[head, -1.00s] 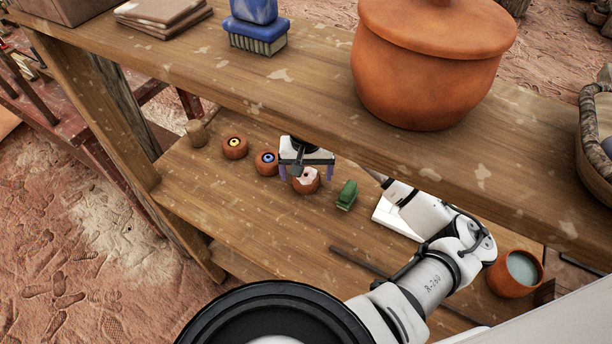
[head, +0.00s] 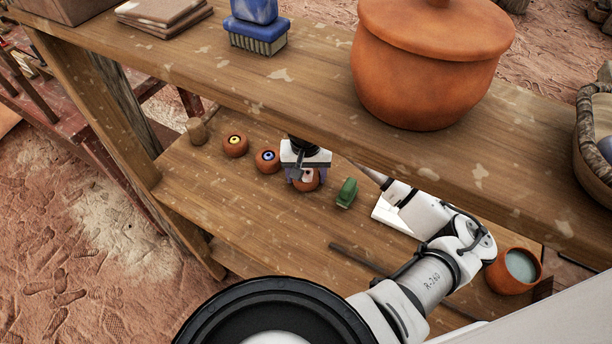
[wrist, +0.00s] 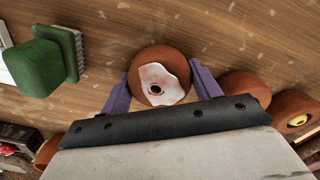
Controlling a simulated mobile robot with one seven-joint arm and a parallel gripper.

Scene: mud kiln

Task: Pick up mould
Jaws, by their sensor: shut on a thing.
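A small round terracotta pot (head: 307,187) with a pale, pinkish-white patch and a dark hole on top stands upright on the lower shelf. In the wrist view, the pot (wrist: 152,55) sits between the two purple fingers. My gripper (head: 306,180) points down over it and is shut on its sides; it also shows in the wrist view (wrist: 160,70). The pot appears to rest on the shelf still. No other piece is plainly a mould. The gripper hides part of the pot in the head view.
Two similar pots, one blue-centred (head: 267,160) and one yellow-centred (head: 235,146), stand to the left. A green brush (head: 347,193) is close on the right. A dark rod (head: 360,258) lies in front.

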